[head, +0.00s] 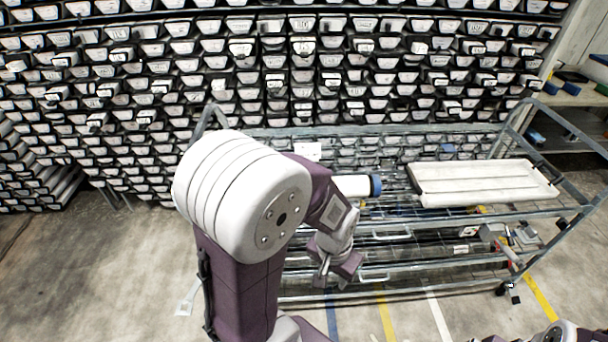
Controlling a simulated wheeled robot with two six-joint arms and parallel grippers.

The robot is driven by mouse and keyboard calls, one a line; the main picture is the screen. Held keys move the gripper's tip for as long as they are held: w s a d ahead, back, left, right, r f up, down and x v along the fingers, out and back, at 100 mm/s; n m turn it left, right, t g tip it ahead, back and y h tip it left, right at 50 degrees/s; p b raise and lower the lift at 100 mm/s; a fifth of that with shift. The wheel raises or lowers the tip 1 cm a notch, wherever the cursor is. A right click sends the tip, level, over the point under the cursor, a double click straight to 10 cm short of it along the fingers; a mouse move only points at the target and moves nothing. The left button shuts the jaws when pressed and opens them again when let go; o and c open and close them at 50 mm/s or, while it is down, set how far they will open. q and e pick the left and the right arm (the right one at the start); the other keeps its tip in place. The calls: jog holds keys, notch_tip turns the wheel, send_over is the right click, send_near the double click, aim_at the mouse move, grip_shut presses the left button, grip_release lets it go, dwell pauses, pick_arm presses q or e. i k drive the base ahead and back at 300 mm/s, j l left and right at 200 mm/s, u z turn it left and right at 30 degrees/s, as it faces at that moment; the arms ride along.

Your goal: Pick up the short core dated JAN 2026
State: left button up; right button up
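A short white core with a blue end cap (355,186) lies on the upper level of the metal cart. Its left part is hidden behind my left arm, and no date on it is readable. My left gripper (336,271) points downward in front of the cart, lower in the picture than the core and apart from it. The finger gap is too small to tell open from shut, and I see nothing held in it. My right gripper is not in view; only parts of my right arm show at the bottom right.
A long white tray (480,184) lies on the right of the metal cart (562,222). Small tools sit on its lower right. A rack of many labelled core trays (290,62) fills the back. A shelf (578,95) stands far right. The floor (120,270) at left is clear.

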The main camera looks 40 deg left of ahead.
aim_at(367, 185)
jog(key=i+u, duration=0.25)
jog(key=u, duration=0.25)
jog(key=i+l+u, duration=0.1)
jog(key=u, duration=0.35)
jog(key=i+l+u, duration=0.2)
jog(key=u, duration=0.3)
jog(key=i+l+u, duration=0.25)
jog(key=u, duration=0.2)
